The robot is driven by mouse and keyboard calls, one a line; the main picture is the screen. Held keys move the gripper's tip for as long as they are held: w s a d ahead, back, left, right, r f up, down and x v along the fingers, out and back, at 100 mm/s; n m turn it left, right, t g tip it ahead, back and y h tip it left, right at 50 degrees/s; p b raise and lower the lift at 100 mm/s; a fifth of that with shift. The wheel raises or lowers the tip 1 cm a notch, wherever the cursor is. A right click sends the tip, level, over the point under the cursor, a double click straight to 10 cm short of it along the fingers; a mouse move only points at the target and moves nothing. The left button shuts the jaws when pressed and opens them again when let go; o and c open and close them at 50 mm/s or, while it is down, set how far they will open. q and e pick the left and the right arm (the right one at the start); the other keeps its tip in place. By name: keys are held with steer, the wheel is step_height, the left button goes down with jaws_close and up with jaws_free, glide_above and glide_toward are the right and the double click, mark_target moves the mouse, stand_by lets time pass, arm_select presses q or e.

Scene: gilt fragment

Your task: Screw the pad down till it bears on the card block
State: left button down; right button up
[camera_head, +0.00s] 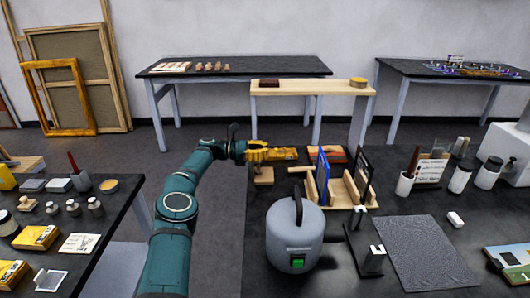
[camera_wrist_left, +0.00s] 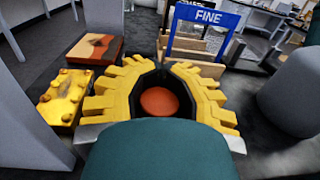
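My left gripper (camera_head: 258,152), with yellow ribbed fingers, is at the near table's back left corner, above a small pale wooden block-like piece (camera_head: 263,176). In the left wrist view the fingers (camera_wrist_left: 163,72) curve around a round orange-brown disc (camera_wrist_left: 160,102). A narrow dark margin shows around the disc; I cannot tell whether the fingers touch it. I cannot make out which part is the pad or the card block; the gripper hides what lies beneath. My right gripper is not in view.
A yellow beaded piece (camera_wrist_left: 62,97) and a red-brown block (camera_wrist_left: 95,48) lie close to the left gripper. A wooden rack (camera_head: 345,190) with a blue "FINE" frame (camera_wrist_left: 200,20) stands beside them. A grey pot (camera_head: 295,235) stands nearer. A grey mat (camera_head: 420,250) is bare.

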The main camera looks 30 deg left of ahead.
arm_select(q)
steer(key=shift+s+a+f, duration=0.1)
steer(key=shift+a+f, duration=0.1)
steer(key=shift+a, duration=0.05)
stand_by(0.4)
steer(key=c, duration=0.7)
jaws_free()
steer(key=shift+s+a, duration=0.1)
steer(key=shift+a, duration=0.1)
steer(key=shift+o, duration=0.2)
steer(key=shift+d+r, duration=0.15)
steer(key=shift+d, duration=0.1)
step_height(320, 180, up, 10)
